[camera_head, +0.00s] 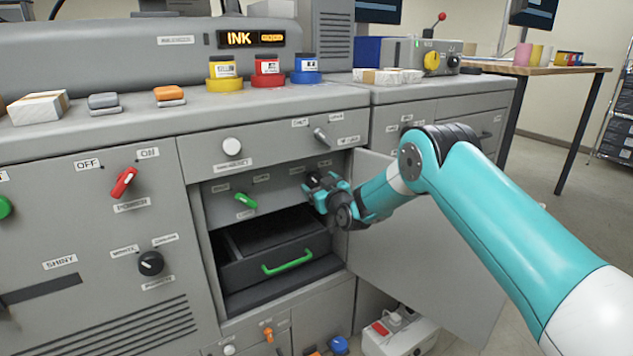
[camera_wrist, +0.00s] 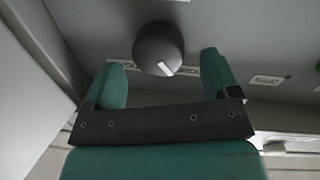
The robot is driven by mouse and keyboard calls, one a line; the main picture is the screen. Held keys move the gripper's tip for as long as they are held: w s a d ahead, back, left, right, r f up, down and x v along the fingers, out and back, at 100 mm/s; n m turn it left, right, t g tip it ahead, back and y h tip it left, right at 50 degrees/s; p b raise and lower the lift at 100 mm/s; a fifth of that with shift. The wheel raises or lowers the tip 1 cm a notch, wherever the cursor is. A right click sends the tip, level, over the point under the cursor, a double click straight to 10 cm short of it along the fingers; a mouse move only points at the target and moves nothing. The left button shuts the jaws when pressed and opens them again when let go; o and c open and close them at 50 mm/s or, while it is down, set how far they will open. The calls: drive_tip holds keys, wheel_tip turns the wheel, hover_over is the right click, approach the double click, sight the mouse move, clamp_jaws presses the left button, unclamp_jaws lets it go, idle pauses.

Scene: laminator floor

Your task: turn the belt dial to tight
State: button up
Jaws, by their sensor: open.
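A dark round dial (camera_wrist: 158,48) with a white pointer mark is in the wrist view, on a grey panel. Its mark points down and slightly right there. Small labels sit around it, too blurred to read. My gripper (camera_wrist: 164,60) is open, with one teal finger on each side of the dial's lower part; I cannot tell whether they touch it. In the head view my gripper (camera_head: 319,190) is at the right of the open cabinet bay and largely hides the dial (camera_head: 313,178).
The bay's open door (camera_head: 420,240) stands right of and below my arm. A green lever (camera_head: 245,200) is left on the same panel, above a drawer with a green handle (camera_head: 288,262). A metal lever (camera_head: 321,136) is above. A white box (camera_head: 400,335) is on the floor.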

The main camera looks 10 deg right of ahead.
drive_tip(key=shift+x, duration=1.1)
drive_tip(key=shift+c, duration=0.4)
drive_tip(key=c, duration=0.8)
drive_tip(key=shift+c, duration=0.2)
